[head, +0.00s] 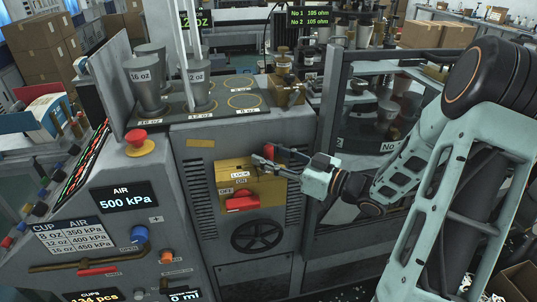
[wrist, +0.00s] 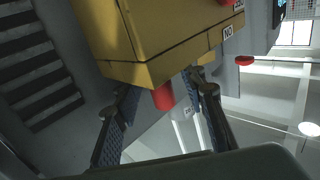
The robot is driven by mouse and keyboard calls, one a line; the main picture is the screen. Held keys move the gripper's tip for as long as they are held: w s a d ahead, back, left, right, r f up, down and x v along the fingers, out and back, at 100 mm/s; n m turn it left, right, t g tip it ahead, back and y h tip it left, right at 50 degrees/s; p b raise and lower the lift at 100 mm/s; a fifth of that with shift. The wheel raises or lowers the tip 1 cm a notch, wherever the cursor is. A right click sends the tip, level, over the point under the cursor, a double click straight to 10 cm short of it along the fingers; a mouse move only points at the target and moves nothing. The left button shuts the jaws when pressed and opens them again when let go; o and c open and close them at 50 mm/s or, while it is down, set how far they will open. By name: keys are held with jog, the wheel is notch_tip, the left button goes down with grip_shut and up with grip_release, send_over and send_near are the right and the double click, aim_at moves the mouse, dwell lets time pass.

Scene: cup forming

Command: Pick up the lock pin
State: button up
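A yellow lock box (head: 262,190) marked LOCK, ON and OFF sits on the grey machine's front. It has a red handle (head: 242,203) low on its face. The lock pin appears to be the red cylinder (wrist: 163,97) at the box's edge in the wrist view. A red part also shows beside the box top in the head view (head: 271,150). My gripper (head: 263,163) is at the box's upper right. In the wrist view its two fingers (wrist: 162,88) are apart, one either side of the red cylinder, with a gap visible. The cylinder's far end is hidden.
A glass-fronted guard (head: 365,135) stands right of the box, close to my arm. Grey cups (head: 148,78) stand on the machine top above. A black handwheel (head: 257,236) is below the box. A red button (head: 136,137) sits at left.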

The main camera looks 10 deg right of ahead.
grip_shut()
jog(key=shift+r, duration=0.1)
dwell(0.4)
